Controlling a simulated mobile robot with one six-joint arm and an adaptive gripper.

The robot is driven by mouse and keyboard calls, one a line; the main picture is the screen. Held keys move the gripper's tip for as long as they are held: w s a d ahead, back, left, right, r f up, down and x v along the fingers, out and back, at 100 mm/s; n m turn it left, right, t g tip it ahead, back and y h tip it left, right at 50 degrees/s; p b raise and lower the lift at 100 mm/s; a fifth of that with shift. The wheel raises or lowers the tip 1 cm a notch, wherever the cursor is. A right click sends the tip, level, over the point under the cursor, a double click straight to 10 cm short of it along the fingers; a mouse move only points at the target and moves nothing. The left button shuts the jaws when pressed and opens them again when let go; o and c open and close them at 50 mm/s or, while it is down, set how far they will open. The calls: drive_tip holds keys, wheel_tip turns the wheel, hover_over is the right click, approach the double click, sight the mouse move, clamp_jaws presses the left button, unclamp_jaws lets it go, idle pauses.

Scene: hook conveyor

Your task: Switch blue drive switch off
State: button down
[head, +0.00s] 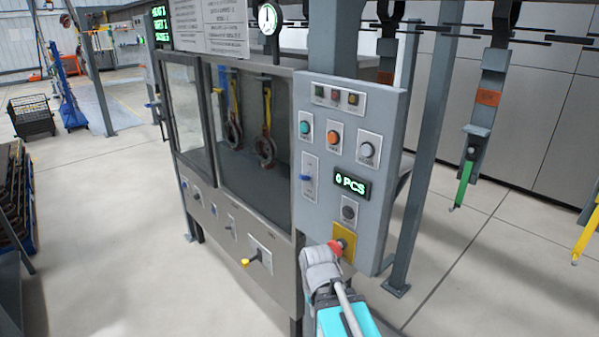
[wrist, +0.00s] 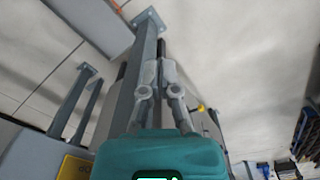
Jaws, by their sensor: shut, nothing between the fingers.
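The blue drive switch (head: 306,178) is a small blue lever on a light plate on the left side of the grey control panel (head: 382,123) in the head view. Its lever sticks out to the left. My gripper (wrist: 160,48) shows in the wrist view, with its grey fingers shut and nothing between them. In the head view my grey and teal arm end is low in front of the panel, near the red emergency button (head: 336,246). It is below the blue lever and apart from it. The blue lever is not visible in the wrist view.
A turquoise button (head: 305,128), an orange button (head: 333,137) and a display reading 0 PCS (head: 352,186) share the panel. A yellow-tipped lever (head: 247,262) protrudes from the cabinet. Hooks (head: 467,165) hang to the right.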

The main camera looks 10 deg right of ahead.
drive_tip(key=w+r+m+t+h+p, duration=0.1)
drive_tip(key=w+r+m+h+p, duration=0.15)
drive_tip(key=w+r+p, duration=0.5)
drive_tip(key=w+r+m+t+h+p, duration=0.15)
drive_tip(key=w+r+m+p, duration=0.25)
drive_tip(key=r+p, duration=0.65)
drive_tip(key=m+t+h+p, duration=0.3)
drive_tip(key=m+h+p, duration=0.2)
drive_tip(key=p, duration=0.9)
approach(311, 161)
wheel_tip(311, 161, up, 3)
drive_tip(key=a, duration=0.2)
drive_tip(key=shift+s+d+f, duration=0.1)
drive_tip(key=shift+s+f, duration=0.1)
drive_tip(key=shift+s, duration=0.25)
drive_tip(key=shift+d+f+b, duration=0.1)
drive_tip(key=shift+f+b, duration=0.05)
drive_tip(key=shift+b, duration=0.15)
drive_tip(key=b+x, duration=0.6)
drive_tip(key=x, duration=0.4)
drive_tip(key=shift+f, duration=0.25)
drive_tip(key=shift+s+a+f+b, duration=0.15)
drive_tip(key=shift+a+f+b, duration=0.1)
drive_tip(key=shift+f+b, duration=0.35)
drive_tip(key=shift+s+a+f+b, duration=0.2)
drive_tip(key=shift+a+f+b, duration=0.1)
drive_tip(key=shift+f+b, duration=0.2)
drive_tip(key=shift+s+a+f+b, duration=0.15)
drive_tip(key=shift+a+f+b, duration=0.1)
drive_tip(key=shift+f+b, duration=0.35)
